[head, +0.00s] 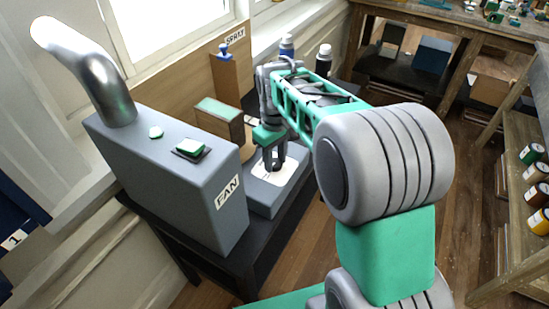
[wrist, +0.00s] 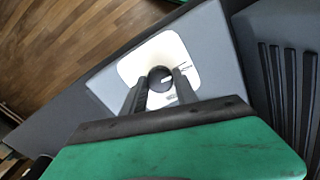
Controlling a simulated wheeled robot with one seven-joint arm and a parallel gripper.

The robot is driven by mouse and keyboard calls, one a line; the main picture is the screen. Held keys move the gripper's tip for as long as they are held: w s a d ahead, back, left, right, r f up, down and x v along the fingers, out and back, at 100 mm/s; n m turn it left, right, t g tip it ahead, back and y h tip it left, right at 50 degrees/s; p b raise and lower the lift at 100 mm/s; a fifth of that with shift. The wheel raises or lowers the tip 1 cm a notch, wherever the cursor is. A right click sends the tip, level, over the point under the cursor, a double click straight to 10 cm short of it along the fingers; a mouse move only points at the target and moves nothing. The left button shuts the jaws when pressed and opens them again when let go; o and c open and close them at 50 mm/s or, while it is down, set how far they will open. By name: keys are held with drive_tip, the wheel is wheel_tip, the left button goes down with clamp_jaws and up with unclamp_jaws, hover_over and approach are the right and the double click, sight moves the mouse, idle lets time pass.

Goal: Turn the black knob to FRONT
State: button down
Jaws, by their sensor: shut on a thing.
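The black knob (wrist: 160,76) sits on a white dial plate (wrist: 142,56) in the wrist view, with a pale pointer line on its top. Printed marks show on the plate, but they are too small to read. The plate is on top of a grey box (head: 262,193) on the dark table. My gripper (wrist: 159,84) is shut on the knob, one finger on each side of it. In the head view my gripper (head: 272,163) points down onto the plate (head: 283,178) and hides the knob.
Behind are a wooden box (head: 219,122), a SPRAY stand (head: 224,78) and two bottles (head: 324,58). Open floor lies right of the table.

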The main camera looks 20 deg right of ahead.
sight(275, 162)
drive_tip(key=shift+n, duration=0.4)
drive_tip(key=c, duration=0.9)
unclamp_jaws()
drive_tip(key=shift+c, duration=0.2)
wheel_tip(275, 162, up, 8)
drive_tip(key=shift+f, duration=0.1)
